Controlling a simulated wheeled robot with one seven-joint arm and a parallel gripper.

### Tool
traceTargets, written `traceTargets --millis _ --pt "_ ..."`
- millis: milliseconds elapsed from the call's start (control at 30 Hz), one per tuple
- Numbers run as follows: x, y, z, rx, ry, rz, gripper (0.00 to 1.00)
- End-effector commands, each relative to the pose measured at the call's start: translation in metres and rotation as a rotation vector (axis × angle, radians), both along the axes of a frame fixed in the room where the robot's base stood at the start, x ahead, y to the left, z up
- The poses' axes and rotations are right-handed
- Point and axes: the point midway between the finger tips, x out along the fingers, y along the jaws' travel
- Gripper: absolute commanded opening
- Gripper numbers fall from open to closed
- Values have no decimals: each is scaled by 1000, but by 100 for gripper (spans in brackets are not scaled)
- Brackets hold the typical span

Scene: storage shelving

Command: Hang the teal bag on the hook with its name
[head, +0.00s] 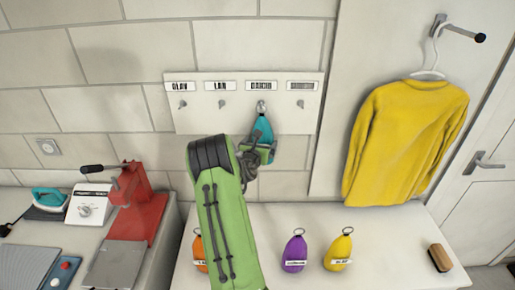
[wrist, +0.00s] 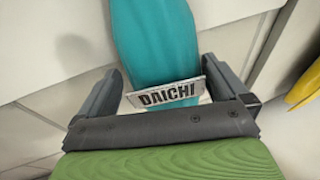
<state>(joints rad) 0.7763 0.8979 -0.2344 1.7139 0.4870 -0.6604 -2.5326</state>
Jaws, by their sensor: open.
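The teal bag (head: 262,126) hangs on the white hook board (head: 187,121), its ring at the hook under the label reading DAICHI (head: 261,86). In the wrist view the teal bag (wrist: 158,45) carries a white name tag (wrist: 171,94) that also reads DAICHI. My gripper (head: 257,152) is at the bag's lower part. In the wrist view my gripper (wrist: 162,70) is open, with one finger on each side of the bag and a visible gap to each. My arm hides part of the bag's lower end in the head view.
The other hooks on the board are empty. Orange (head: 199,250), purple (head: 294,253) and yellow (head: 339,251) bags stand on the white table below. A brush (head: 440,257) lies at right. A yellow sweater (head: 405,140) hangs right of the board. A red press (head: 137,205) stands left.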

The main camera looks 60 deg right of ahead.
Motion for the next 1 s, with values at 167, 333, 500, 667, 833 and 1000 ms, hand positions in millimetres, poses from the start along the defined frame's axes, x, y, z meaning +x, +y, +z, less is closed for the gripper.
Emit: traceTargets --millis 167,333,500,667,833,1000 --pt "-4 34 5 0 0 6 100" --pt "-15 81 14 -2 -2 6 100" --pt "-25 123 24 -3 -2 5 100" --pt "-30 144 30 -4 -3 4 100" --pt "-32 148 33 -5 -2 1 100" --pt "-32 147 33 -5 -2 1 100"
